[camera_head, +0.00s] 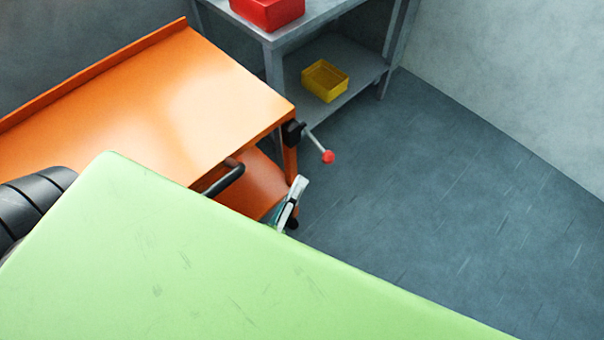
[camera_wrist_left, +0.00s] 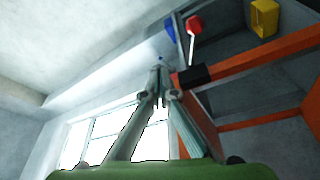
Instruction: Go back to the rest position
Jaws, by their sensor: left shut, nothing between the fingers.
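My left gripper (camera_head: 294,195) shows in the head view just past the edge of a large pale green surface, beside the near right corner of the orange cart. The green surface hides most of its arm. In the left wrist view its two grey fingers (camera_wrist_left: 161,72) come together at the tips with nothing held between them. My right gripper is in neither view.
The orange cart (camera_head: 170,100) has a crank handle with a red knob (camera_head: 327,157) at its corner. A grey shelf (camera_head: 340,55) behind holds a red bin (camera_head: 267,12) and a yellow bin (camera_head: 325,81). Floor at right (camera_head: 440,200) is clear.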

